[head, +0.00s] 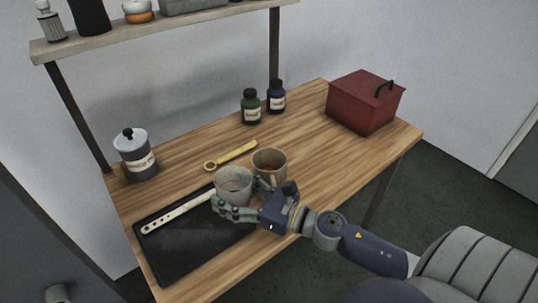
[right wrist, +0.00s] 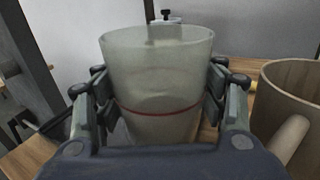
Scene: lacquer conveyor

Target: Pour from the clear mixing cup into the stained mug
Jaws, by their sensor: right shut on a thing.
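The clear mixing cup (head: 233,183) is a translucent, frosted cup, upright over the right edge of the black tray. My right gripper (head: 237,205) is shut on it from the front right. In the right wrist view the cup (right wrist: 158,75) stands between both fingers and shows a red line around its lower part. The stained mug (head: 269,163) is brown and stands upright just behind and right of the cup. It also shows in the right wrist view (right wrist: 292,110), to the right of the cup. Whether cup and tray touch is unclear. My left gripper is not in view.
A black tray (head: 180,262) holds a pale perforated strip (head: 178,213). A yellow tool (head: 232,155) lies behind. A lidded jar (head: 134,155) stands left, green (head: 250,107) and blue (head: 276,96) bottles at the back, a red box (head: 365,102) at right. A shelf (head: 150,28) overhangs the back.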

